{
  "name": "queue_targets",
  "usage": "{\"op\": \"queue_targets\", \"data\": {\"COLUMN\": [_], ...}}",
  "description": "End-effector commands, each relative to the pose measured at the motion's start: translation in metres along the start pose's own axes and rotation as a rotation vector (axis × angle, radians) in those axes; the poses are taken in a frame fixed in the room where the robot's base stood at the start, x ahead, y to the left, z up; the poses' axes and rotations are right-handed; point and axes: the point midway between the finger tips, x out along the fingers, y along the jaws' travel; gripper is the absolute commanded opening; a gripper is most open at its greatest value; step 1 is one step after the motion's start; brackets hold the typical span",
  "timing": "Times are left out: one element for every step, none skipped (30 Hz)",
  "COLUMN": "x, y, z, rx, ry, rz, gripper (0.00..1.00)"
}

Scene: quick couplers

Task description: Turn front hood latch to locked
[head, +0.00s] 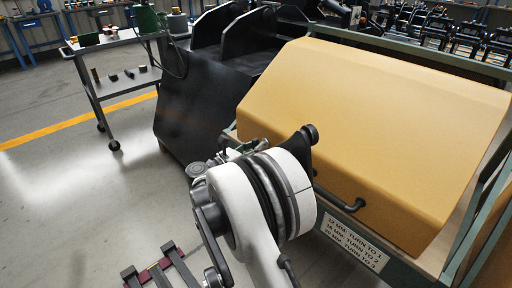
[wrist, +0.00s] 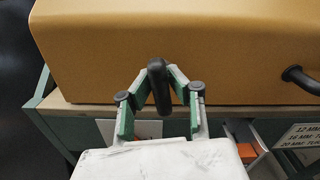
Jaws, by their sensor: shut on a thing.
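The front hood latch (wrist: 160,97) is a black lever with a rounded end, at the lower front edge of the yellow hood (wrist: 180,45) in the wrist view. My gripper (wrist: 161,78) has green-padded fingers that close in on the latch from both sides near its top. The hood (head: 380,125) looks closed in the head view. I cannot read a locked or unlocked mark.
A black bar handle (head: 338,198) sticks out from the hood front, right of my wrist. A placard (head: 353,243) with turn numbers is below it. Dark machinery (head: 195,115) stands left of the hood, and a grey cart (head: 120,90) beyond. Open floor lies at left.

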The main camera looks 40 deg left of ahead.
Motion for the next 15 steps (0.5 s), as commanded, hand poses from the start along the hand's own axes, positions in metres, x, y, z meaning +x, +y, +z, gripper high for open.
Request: {"op": "queue_targets", "data": {"x": [-0.0002,-0.0003,-0.0002,-0.0003,-0.0003,-0.0003,-0.0003,-0.0003,-0.0003,-0.0003,-0.0003,-0.0003,-0.0003,-0.0003,-0.0003], "y": [0.0003,0.0005,0.0008,0.0010,0.0012,0.0016,0.0018,0.0020,0.0023,0.0025,0.0027,0.0030,0.0032,0.0034,0.0036], "z": [-0.0005,-0.0005,-0.0005,-0.0005,-0.0006,-0.0006,-0.0007,-0.0007,-0.0008,-0.0009,-0.0009,-0.0010,-0.0011,-0.0011,-0.0013], "rx": [-0.036,-0.063,-0.099,-0.127,-0.155,-0.193,-0.222,-0.251,-0.289,-0.318,-0.346,-0.384,-0.413,-0.441,-0.479], "ry": [0.000,0.000,0.000,0.000,0.000,0.000,0.000,0.000,0.000,0.000,0.000,0.000,0.001,0.000,0.000], "rz": [0.000,0.000,0.000,0.001,0.001,0.001,0.001,0.001,0.002,0.002,0.002,0.002,0.002,0.002,0.003], "gripper": [0.00,0.00,0.00,0.00,0.00,0.00,0.00,0.00,0.00,0.00,0.00,0.00,0.00,0.00,0.00]}}
